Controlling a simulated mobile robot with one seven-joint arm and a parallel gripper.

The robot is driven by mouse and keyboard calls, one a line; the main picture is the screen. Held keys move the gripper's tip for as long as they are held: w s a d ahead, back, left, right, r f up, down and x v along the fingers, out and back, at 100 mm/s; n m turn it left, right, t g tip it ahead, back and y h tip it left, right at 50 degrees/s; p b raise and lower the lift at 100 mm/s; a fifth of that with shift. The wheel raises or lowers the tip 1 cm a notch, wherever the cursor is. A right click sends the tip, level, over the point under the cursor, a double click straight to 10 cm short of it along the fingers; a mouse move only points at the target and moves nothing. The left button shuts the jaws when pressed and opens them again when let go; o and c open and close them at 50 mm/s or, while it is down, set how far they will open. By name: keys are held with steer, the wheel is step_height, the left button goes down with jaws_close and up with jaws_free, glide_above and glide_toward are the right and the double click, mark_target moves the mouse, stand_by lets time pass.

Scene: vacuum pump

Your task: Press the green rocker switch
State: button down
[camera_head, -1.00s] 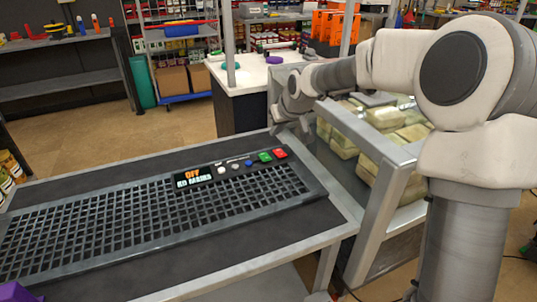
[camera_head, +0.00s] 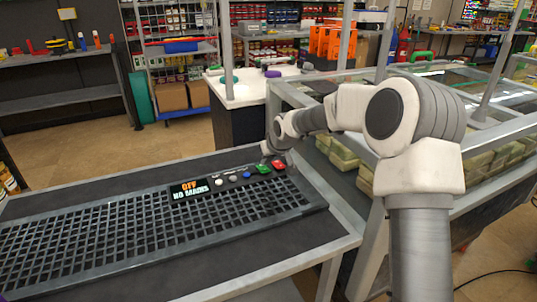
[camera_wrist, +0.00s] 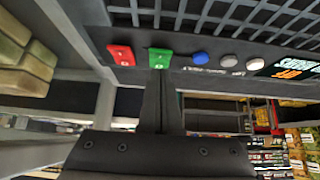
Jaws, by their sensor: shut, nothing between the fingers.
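The green rocker switch (camera_head: 263,169) sits near the right end of the vacuum pump's dark panel, between a red switch (camera_head: 278,165) and a blue button (camera_head: 247,175). My gripper (camera_head: 267,154) is shut and empty, just behind the green switch and pointing down at the panel. In the wrist view the fingertips (camera_wrist: 158,74) end at the edge of the green switch (camera_wrist: 160,58); whether they touch it I cannot tell. The display (camera_head: 189,189) reads "OFF NO MAINS".
The pump's slotted grille (camera_head: 130,235) fills the bench to the left. White and grey buttons (camera_head: 219,182) lie left of the blue one. A metal-framed glass case with pale blocks (camera_head: 345,155) stands close on the right, under my arm. Open floor lies behind the bench.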

steer(key=shift+s+f, duration=0.1)
steer(key=shift+f, duration=0.7)
steer(key=shift+s+d+f+b, duration=0.1)
steer(key=shift+s+f+b, duration=0.1)
steer(key=shift+f, duration=0.15)
steer(key=shift+s+f+b, duration=0.1)
steer(key=shift+f+b, duration=0.1)
steer(key=shift+f, duration=0.1)
steer(key=shift+w+r, duration=0.15)
steer(key=shift+r, duration=0.25)
steer(key=shift+r+p, duration=0.7)
steer(key=shift+p, duration=0.05)
